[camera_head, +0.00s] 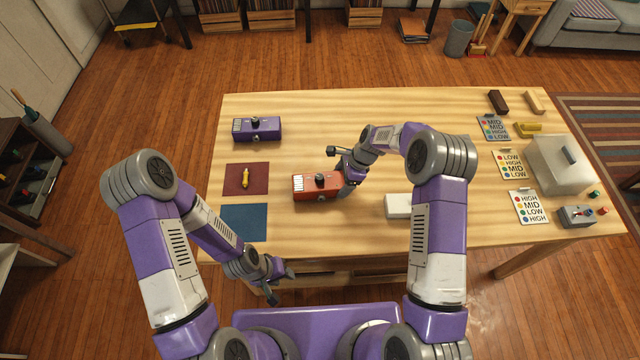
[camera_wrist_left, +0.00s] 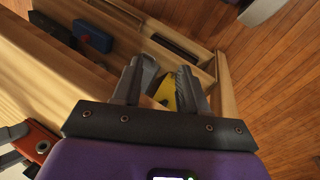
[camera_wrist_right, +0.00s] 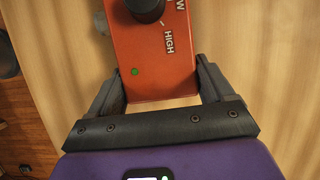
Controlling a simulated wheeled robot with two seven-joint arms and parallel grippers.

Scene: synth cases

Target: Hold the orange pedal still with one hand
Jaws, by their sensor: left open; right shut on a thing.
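The orange pedal (camera_head: 312,187) lies on the table near its middle, with a dark knob on top. In the right wrist view, the orange pedal (camera_wrist_right: 150,75) shows a "HIGH" mark and a lit green light. My right gripper (camera_head: 339,175) is shut on the pedal's right end; in the right wrist view its fingers (camera_wrist_right: 160,90) lie along both sides. My left gripper (camera_head: 272,284) is open and low at the table's front edge, away from the pedal. In the left wrist view, its fingers (camera_wrist_left: 164,76) are apart, with a yellow thing (camera_wrist_left: 165,92) beyond them.
A purple pedal (camera_head: 262,133) stands at the back left. A yellow object (camera_head: 245,178) lies on a dark red mat (camera_head: 232,187); a blue mat (camera_head: 243,222) is in front. A white block (camera_head: 397,206) is right of the orange pedal. Cards and a large pale box (camera_head: 560,165) fill the right side.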

